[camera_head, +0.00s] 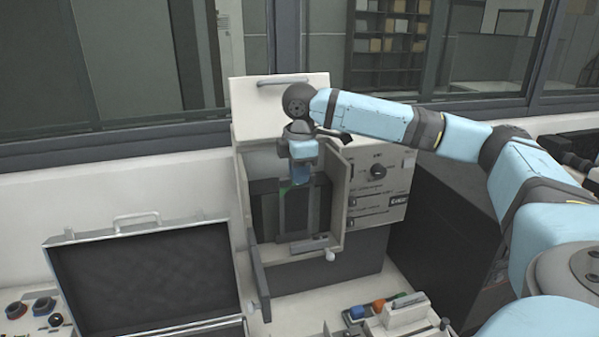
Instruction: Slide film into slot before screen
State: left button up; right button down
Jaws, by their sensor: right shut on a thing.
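My right gripper (300,174) reaches from above into the open front of the beige press cabinet (238,150). It is shut on what looks like the film (297,212), a dark upright sheet below the fingers. The fingertips and the sheet's top edge are small and partly hidden. A small green patch shows beside the sheet's upper left. Dark upright panels (264,215) stand in the cabinet around the sheet; I cannot tell which is the screen. The slot itself is not clear, nor whether the sheet is in it. My left gripper is not in view.
The cabinet's dark lower door (258,283) hangs open at its front left. A control panel with a knob (377,171) is on its right. An open, empty-looking case (145,285) lies at front left. Small coloured parts (379,306) sit at front right.

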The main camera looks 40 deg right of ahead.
jog(key=shift+w+d, duration=0.15)
jog(key=shift+w, duration=0.05)
dwell(0.4)
jog(key=shift+w+d, duration=0.35)
jog(key=shift+w, duration=0.25)
jog(key=shift+w+d, duration=0.3)
jog(key=shift+w, duration=0.25)
jog(key=shift+f, duration=0.2)
jog(key=shift+f, duration=1.1)
